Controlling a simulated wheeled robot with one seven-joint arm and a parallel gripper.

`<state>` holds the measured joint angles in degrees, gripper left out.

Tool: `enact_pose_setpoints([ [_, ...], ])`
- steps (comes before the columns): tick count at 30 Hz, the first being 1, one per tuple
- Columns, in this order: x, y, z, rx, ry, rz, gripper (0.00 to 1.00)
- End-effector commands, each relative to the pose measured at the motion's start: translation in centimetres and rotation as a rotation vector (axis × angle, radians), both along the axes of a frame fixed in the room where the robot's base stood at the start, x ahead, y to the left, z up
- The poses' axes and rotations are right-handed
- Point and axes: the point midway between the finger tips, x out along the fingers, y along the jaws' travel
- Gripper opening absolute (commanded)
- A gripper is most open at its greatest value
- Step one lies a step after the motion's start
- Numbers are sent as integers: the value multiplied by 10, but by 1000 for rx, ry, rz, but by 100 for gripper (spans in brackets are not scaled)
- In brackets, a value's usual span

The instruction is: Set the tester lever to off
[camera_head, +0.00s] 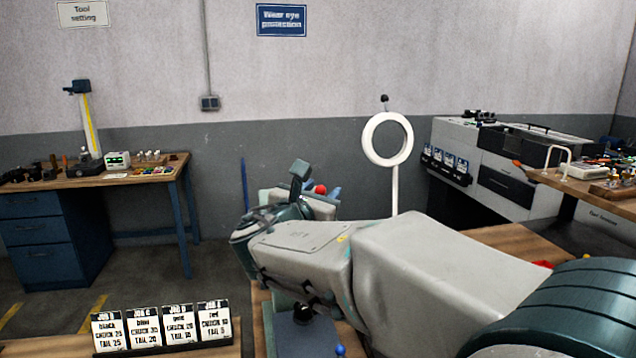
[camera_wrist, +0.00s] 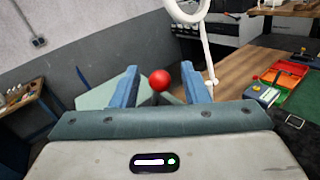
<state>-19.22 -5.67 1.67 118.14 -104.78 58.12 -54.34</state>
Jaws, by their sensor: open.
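A red ball knob (camera_wrist: 159,80) on a short dark stem shows in the wrist view, in front of a pale box (camera_wrist: 100,96); I take these as the lever and its tester. The knob also shows in the head view (camera_head: 320,189), just beyond my wrist. My gripper (camera_wrist: 159,69) is open, with one blue finger on each side of the knob. I cannot tell whether either finger touches it. In the head view my gripper (camera_head: 322,192) is mostly hidden behind my wrist. The lever's marked positions are not readable.
A white ring lamp (camera_head: 369,139) on a post stands close behind, to the right. A small box with knobs (camera_wrist: 262,93) and red trays (camera_wrist: 290,74) sit on the bench at right. Job cards (camera_head: 162,327) stand at front left. A tool bench (camera_head: 150,177) is at the left wall.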

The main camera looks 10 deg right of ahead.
Motion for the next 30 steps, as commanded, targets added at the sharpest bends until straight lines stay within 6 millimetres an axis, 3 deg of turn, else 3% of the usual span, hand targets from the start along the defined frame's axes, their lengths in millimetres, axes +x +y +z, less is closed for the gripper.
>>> enact_pose_setpoints([
  [6, 15, -10, 0, 0, 0, 0, 41],
  [15, 16, -11, 0, 1, 0, 0, 41],
  [19, 16, -11, 0, 1, 0, 0, 5],
  [20, 16, -11, 0, 1, 0, 0, 0],
  [30, 18, -17, 3, 2, 24, -9, 0],
])
